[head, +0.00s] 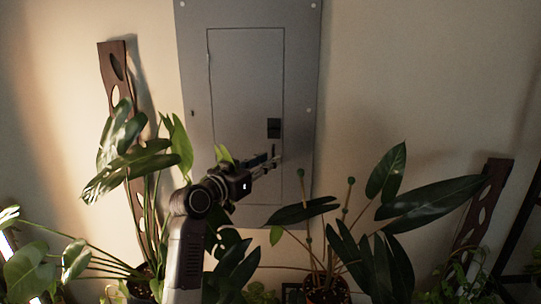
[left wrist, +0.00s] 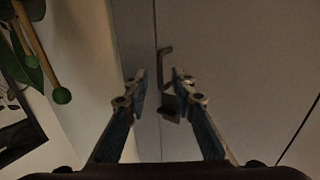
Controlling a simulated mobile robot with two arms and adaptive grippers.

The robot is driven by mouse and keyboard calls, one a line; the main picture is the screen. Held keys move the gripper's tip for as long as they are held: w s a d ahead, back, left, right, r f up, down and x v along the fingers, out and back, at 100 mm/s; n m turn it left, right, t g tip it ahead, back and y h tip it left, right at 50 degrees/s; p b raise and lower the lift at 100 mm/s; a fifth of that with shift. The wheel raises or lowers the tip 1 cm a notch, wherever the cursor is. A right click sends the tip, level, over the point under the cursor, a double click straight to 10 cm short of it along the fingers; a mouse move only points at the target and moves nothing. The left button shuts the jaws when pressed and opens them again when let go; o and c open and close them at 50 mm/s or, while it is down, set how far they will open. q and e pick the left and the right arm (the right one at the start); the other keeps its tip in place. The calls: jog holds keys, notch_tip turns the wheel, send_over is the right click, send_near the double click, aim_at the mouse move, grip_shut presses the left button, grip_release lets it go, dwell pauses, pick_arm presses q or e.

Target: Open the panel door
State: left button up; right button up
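The grey panel door (head: 243,70) is flush in its wall cabinet (head: 300,60) in the head view and looks shut. It fills the right of the left wrist view (left wrist: 235,45). A black latch plate (head: 273,128) sits near the door's right edge, with a small handle (head: 273,150) below it. In the left wrist view, the hooked handle (left wrist: 163,72) shows between the fingertips. My left gripper (head: 274,163) is open, its fingers (left wrist: 161,82) on either side of the handle with gaps. I cannot tell how deep the handle is between them. My right gripper is out of view.
Leafy plants stand at left (head: 130,150) and right (head: 385,225) below the cabinet, with leaves near my left arm. Brown perforated boards lean at left (head: 113,70) and right (head: 485,205). The wall right of the cabinet is clear higher up.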

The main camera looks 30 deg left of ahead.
pick_arm(q)
jog(key=shift+w, duration=0.9)
jog(key=shift+c, duration=0.5)
grip_shut()
